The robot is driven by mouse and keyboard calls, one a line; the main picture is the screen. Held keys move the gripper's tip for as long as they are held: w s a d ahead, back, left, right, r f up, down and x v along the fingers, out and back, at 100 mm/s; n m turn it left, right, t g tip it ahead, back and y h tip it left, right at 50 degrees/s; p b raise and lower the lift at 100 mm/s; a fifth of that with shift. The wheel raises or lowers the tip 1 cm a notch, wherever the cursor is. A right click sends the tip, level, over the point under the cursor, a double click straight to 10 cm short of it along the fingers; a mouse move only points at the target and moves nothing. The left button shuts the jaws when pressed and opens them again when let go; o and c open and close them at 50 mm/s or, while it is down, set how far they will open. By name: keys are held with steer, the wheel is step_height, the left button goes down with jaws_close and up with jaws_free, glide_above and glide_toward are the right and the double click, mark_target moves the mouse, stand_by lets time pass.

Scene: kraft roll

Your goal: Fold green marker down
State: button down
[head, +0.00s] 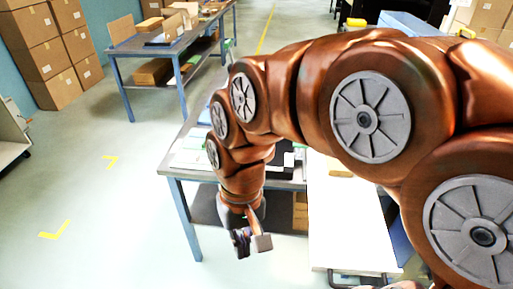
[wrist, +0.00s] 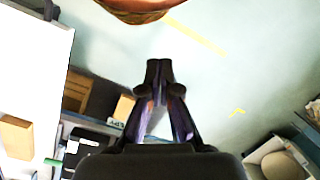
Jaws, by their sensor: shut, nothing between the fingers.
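My gripper (head: 251,243) hangs in front of the near blue-legged table in the head view, below its top and over open floor. In the wrist view the two dark fingers of my gripper (wrist: 158,68) meet at their tips with nothing between them. A small green strip (wrist: 53,162) shows at the lower left of the wrist view, well apart from the fingers. I cannot tell whether it is the green marker. My arm hides much of the near table in the head view, and I make out no clear green marker there.
The near table (head: 180,172) has a lower shelf. A white board or top (head: 345,225) stands to the right of my gripper. A second table (head: 119,55) with boxes is at the back, beside stacked cartons (head: 52,60).

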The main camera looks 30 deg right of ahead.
steer(key=w+r+m+t+y+b, duration=0.1)
steer(key=w+m+y, duration=0.15)
steer(key=w, duration=0.35)
steer(key=w+r+m+y+b, duration=0.1)
steer(key=w+m+b, duration=0.15)
steer(key=w, duration=0.35)
steer(key=w+d+m+t+y+b, duration=0.2)
steer(key=w+d+m+y, duration=0.1)
steer(key=w+d+m, duration=0.55)
steer(key=w+d+f+m+t+b, duration=0.1)
steer(key=d+m, duration=0.4)
steer(key=d, duration=0.8)
steer(key=w+d+f+m+t+b, duration=0.2)
steer(key=w+d+f+m+t, duration=0.1)
steer(key=d, duration=1.1)
step_height(320, 180, down, 2)
steer(key=m+t, duration=0.1)
steer(key=m, duration=0.1)
steer(key=shift+w+f+m, duration=0.2)
steer(key=shift+w+m, duration=0.15)
steer(key=shift+w, duration=0.05)
steer(key=shift+w+a, duration=0.1)
steer(key=shift+a, duration=0.05)
steer(key=x, duration=0.9)
steer(key=shift+w+a+f, duration=0.1)
steer(key=shift+a, duration=0.05)
steer(key=shift+w+a, duration=1.1)
steer(key=shift+a, duration=0.05)
steer(key=shift+w+a, duration=0.35)
steer(key=shift+a, duration=0.05)
